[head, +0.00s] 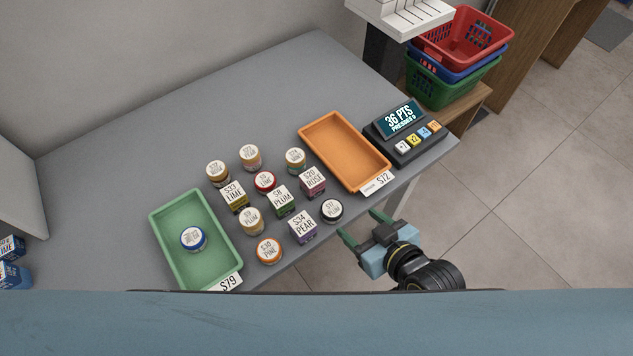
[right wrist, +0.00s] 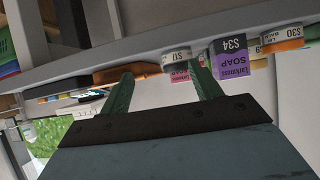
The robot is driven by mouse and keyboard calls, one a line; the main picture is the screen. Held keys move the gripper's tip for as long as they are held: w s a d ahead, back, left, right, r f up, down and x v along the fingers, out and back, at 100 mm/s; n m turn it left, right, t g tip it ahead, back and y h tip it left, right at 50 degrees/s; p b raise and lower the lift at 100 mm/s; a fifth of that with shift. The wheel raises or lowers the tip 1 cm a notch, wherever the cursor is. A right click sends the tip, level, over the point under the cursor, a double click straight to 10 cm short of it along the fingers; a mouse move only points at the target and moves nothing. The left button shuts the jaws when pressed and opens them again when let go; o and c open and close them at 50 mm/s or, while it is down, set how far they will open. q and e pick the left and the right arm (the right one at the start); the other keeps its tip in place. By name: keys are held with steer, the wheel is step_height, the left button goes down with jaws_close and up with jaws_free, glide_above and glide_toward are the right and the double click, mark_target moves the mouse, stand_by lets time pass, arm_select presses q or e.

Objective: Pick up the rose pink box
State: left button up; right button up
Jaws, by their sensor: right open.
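The rose pink box (head: 312,186), with a white top label reading ROSE, stands on the grey counter at the right side of a group of jars and boxes. My right gripper (head: 359,226) is open and empty, just off the counter's front edge, to the right of and nearer than the box. In the right wrist view, its green fingers (right wrist: 160,75) point toward the counter edge; a pink patch (right wrist: 180,76) shows by the S17 jar, probably the rose box, mostly hidden. My left gripper is not in view.
An orange tray (head: 317,131) lies behind right, a green tray (head: 168,222) at left. The counter's back is clear.

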steer(key=y, duration=0.1)
glide_toward(315, 180)
steer(key=s+d, duration=0.2)
steer(key=s, duration=0.1)
steer(key=shift+n+t, duration=0.3)
steer(key=shift+n, duration=0.1)
steer(key=x, duration=0.5)
steer(key=r+b+x, duration=0.1)
steer(key=x, duration=0.1)
steer(key=shift+w+a, duration=0.35)
steer(key=shift+w, duration=0.05)
steer(key=b+x, duration=0.1)
steer(key=x, duration=0.4)
steer(key=shift+a+f, duration=0.1)
steer(key=shift+f, duration=0.1)
steer(key=c, duration=1.1)
